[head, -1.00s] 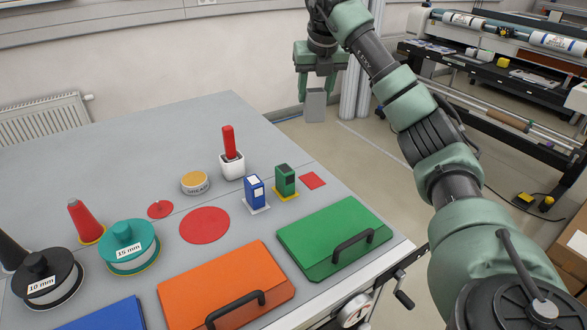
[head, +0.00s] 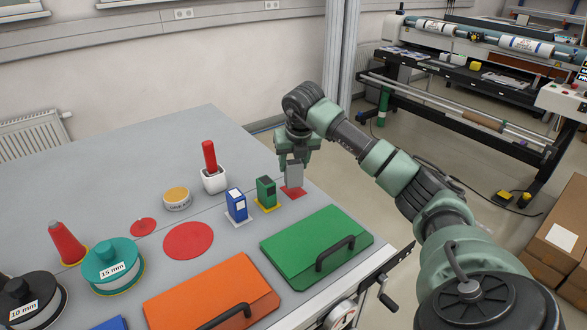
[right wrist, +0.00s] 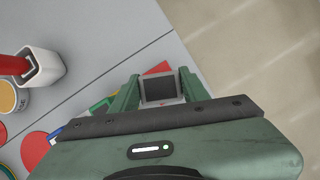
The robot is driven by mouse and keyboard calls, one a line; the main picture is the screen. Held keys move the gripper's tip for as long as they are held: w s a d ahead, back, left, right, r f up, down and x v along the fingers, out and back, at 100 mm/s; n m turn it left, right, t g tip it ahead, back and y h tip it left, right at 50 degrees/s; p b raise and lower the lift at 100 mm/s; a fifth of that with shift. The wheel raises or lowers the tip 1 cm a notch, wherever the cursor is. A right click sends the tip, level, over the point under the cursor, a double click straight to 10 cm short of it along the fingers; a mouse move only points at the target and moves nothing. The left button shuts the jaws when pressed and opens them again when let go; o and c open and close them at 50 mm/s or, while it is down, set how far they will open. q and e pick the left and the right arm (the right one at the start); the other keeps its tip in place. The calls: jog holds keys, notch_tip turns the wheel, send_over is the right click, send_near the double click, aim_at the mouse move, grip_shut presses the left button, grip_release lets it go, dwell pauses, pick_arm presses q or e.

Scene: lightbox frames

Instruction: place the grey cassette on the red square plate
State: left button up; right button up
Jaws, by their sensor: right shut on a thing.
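The grey cassette (head: 294,175) is upright between the fingers of my right gripper (head: 297,160), which is shut on it. The red square plate (head: 291,193) lies on the table directly below the cassette, which hides part of it. I cannot tell whether the cassette's bottom touches the plate. In the right wrist view the cassette (right wrist: 158,89) sits between the two green fingers, and part of the red plate (right wrist: 158,69) shows beyond it. My left gripper is not in view.
A green cassette (head: 265,191) and a blue cassette (head: 236,204) stand left of the plate. A green folder (head: 300,240) with a black handle lies in front. A white holder (head: 214,180) with a red handle stands behind. The table's right edge is close to the plate.

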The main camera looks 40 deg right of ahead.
notch_tip(320, 180, down, 2)
jog(key=shift+f, duration=0.15)
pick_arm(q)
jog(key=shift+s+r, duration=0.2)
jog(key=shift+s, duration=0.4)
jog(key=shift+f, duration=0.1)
pick_arm(e)
jog(key=shift+f, duration=0.15)
jog(key=o, duration=1.5)
jog(key=shift+c, duration=0.2)
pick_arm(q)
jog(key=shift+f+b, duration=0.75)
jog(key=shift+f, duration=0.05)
pick_arm(e)
jog(key=v, duration=1.2)
